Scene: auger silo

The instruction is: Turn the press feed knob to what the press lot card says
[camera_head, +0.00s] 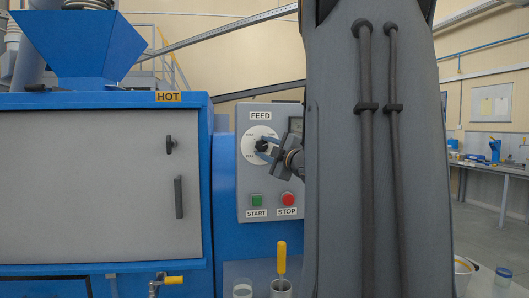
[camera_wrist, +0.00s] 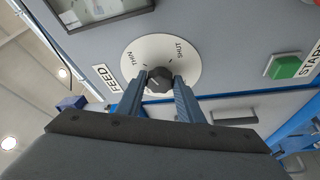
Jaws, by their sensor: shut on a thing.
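The feed knob (camera_head: 261,145) is a small dark knob on a white round dial (camera_head: 251,134) under the FEED label on the grey control panel. In the wrist view the knob (camera_wrist: 158,79) sits between my two blue fingers, and the dial (camera_wrist: 187,55) shows the words THIN and SHUT. The knob's pointing direction is too small to tell. My gripper (camera_head: 268,151) is shut on the knob; it also shows in the wrist view (camera_wrist: 162,88). I cannot make out a readable press lot card.
A green START button (camera_head: 256,200) and a red STOP button (camera_head: 288,199) sit below the dial. A blue press cabinet with a grey door (camera_head: 100,190) and HOT label stands left. A yellow-handled tool (camera_head: 281,260) stands in a cup below. Papers (camera_head: 494,107) hang on the far wall.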

